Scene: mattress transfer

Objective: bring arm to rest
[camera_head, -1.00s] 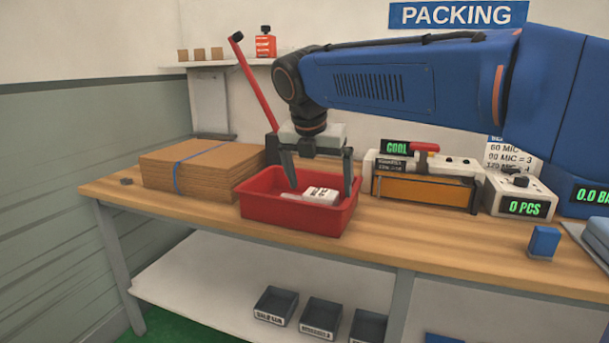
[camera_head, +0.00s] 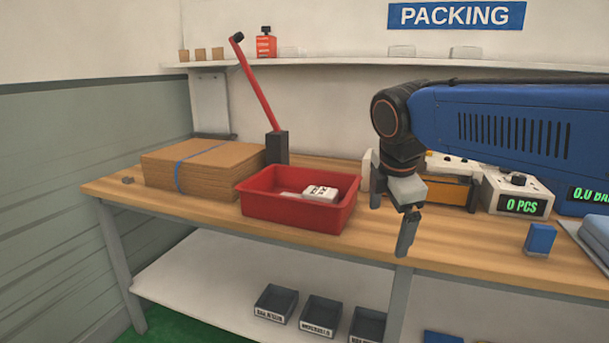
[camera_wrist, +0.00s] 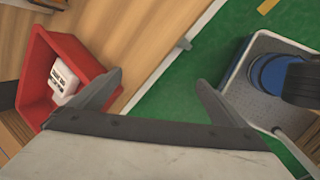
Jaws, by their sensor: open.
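My gripper (camera_head: 391,212) is open and empty. In the head view it hangs above the front part of the wooden table, to the right of the red bin (camera_head: 290,217) and apart from it. In the wrist view the two fingers of my gripper (camera_wrist: 158,88) are spread, with the table edge and green floor showing between them. The red bin (camera_wrist: 34,82) shows at the left there. A white labelled packet (camera_head: 320,193) lies inside the bin, and it also shows in the wrist view (camera_wrist: 63,79).
A strapped cardboard stack (camera_head: 200,166) lies left of the bin. A red-handled lever (camera_head: 277,147) stands behind it. A sealer (camera_head: 447,189) and a counter box (camera_head: 520,195) stand to the right, near a blue block (camera_head: 540,240).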

